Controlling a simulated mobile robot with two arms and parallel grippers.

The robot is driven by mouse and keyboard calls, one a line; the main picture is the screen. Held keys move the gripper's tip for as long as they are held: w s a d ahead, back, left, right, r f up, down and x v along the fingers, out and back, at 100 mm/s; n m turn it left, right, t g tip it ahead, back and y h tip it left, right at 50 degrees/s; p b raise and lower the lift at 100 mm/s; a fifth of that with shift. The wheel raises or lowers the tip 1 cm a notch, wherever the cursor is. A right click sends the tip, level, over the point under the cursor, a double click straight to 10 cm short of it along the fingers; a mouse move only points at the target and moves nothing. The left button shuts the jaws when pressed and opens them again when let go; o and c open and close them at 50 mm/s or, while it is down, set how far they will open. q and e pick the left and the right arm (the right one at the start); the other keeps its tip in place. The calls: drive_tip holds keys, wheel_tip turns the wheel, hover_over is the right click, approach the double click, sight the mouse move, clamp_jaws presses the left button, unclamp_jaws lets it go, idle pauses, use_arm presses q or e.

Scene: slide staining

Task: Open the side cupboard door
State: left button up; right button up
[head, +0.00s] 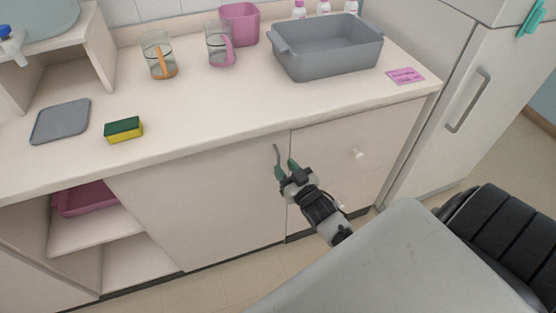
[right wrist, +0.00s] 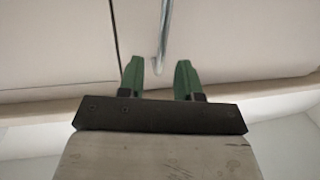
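The cupboard door (head: 200,208) is a cream panel under the counter and looks shut. Its thin grey upright handle (head: 277,155) is near the door's right edge, and it also shows in the right wrist view (right wrist: 164,38). My right gripper (head: 284,168) has green fingers and is at the handle's lower part. In the right wrist view my right gripper (right wrist: 158,66) is open, and the handle's end appears between the fingertips. I cannot tell whether a finger touches it. My left gripper is not in view.
Open shelves with a pink tray (head: 86,199) are at left. The counter (head: 210,118) bears a grey basin (head: 330,60), jugs and a sponge (head: 124,130). A white fridge (head: 450,110) stands at right.

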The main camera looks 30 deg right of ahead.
sight(279, 160)
drive_tip(key=shift+w, duration=2.05)
clamp_jaws()
